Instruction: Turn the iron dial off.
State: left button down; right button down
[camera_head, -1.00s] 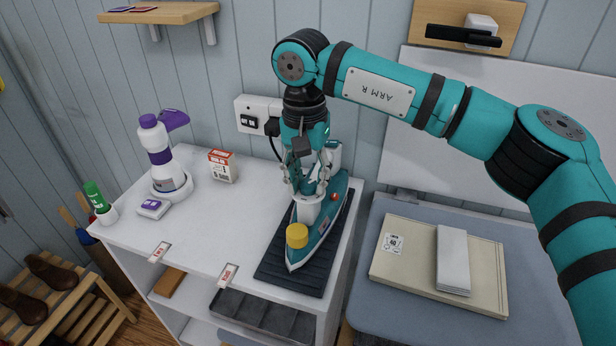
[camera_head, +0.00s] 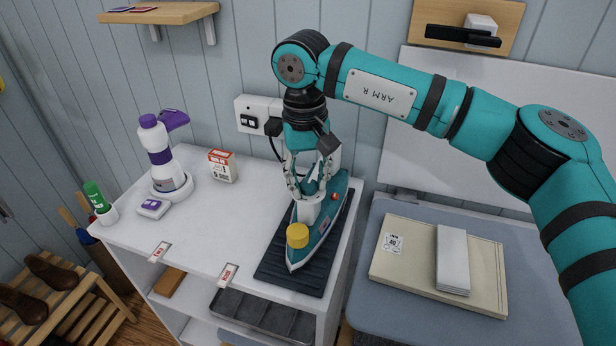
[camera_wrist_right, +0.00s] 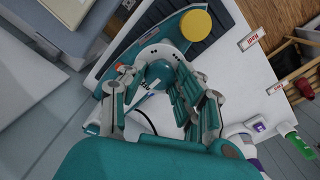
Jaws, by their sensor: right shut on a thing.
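The teal and white iron (camera_head: 328,232) rests on a dark ribbed mat (camera_head: 270,270) on the white cabinet top, with a yellow cap (camera_head: 297,236) near its tip. My right gripper (camera_head: 312,190) points down over the iron and is shut on the iron's dial; its fingers hide much of it. In the right wrist view the fingers (camera_wrist_right: 158,92) close around the round teal dial (camera_wrist_right: 160,72) with a white pointer mark. The yellow cap (camera_wrist_right: 195,25) lies beyond them. My left gripper is out of view.
A white and purple steamer (camera_head: 160,160), a red and white box (camera_head: 222,166) and a green-capped bottle (camera_head: 96,196) stand on the cabinet's left part. A wall socket (camera_head: 257,113) is behind. A padded board with folded cloth (camera_head: 453,260) is at right.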

aim_at(305, 184)
dwell(0.3)
jog(key=c, duration=0.9)
grip_release()
jog(key=shift+a, duration=0.1)
jog(key=shift+c, duration=0.2)
notch_tip(305, 184, up, 12)
jog(key=shift+a, duration=0.2)
